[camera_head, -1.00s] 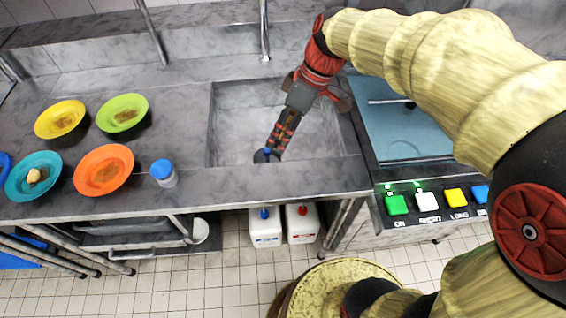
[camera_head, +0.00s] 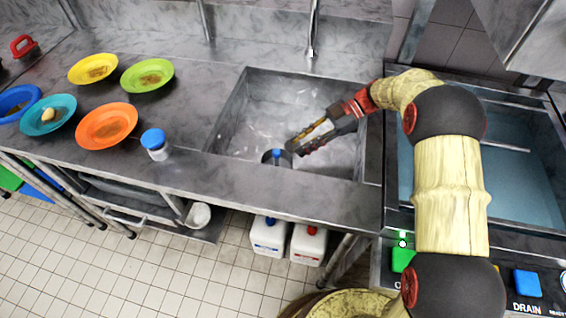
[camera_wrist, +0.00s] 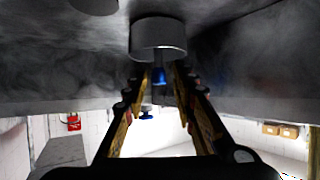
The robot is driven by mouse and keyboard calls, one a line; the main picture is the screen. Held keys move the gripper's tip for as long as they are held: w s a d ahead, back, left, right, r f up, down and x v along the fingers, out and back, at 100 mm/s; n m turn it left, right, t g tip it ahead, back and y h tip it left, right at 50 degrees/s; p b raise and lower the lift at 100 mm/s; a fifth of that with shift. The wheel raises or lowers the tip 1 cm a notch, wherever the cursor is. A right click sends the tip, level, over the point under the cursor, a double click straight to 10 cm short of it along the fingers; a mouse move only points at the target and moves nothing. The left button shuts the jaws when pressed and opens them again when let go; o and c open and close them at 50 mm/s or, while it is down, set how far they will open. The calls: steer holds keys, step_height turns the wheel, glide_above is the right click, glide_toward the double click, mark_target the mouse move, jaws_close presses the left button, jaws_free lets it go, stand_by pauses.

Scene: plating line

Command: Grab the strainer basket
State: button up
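The strainer basket (camera_head: 267,159) is a small dark round cup with a blue knob, standing in the sink (camera_head: 235,120) near its front wall. In the wrist view the basket (camera_wrist: 158,36) is a grey cylinder at top centre, with the blue knob (camera_wrist: 158,76) on it. My gripper (camera_head: 293,147) reaches into the sink from the right, tilted down to the left, with its tips beside the knob. In the wrist view my gripper (camera_wrist: 161,72) has its two fingers apart, one on each side of the knob. Small gaps show between fingers and knob.
A blue-capped jar (camera_head: 155,146) stands left of the sink, near the orange plate (camera_head: 107,126) and several other plates. The faucet (camera_head: 312,45) is behind the sink. A water-filled basin (camera_head: 520,165) lies right, with buttons (camera_head: 527,283) in front.

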mark_target(283, 155)
steer(key=shift+p+x, duration=0.35)
steer(key=shift+x, duration=3.2)
steer(key=shift+w+f, duration=0.1)
steer(key=shift+w, duration=0.05)
steer(key=shift+c, duration=0.4)
jaws_close()
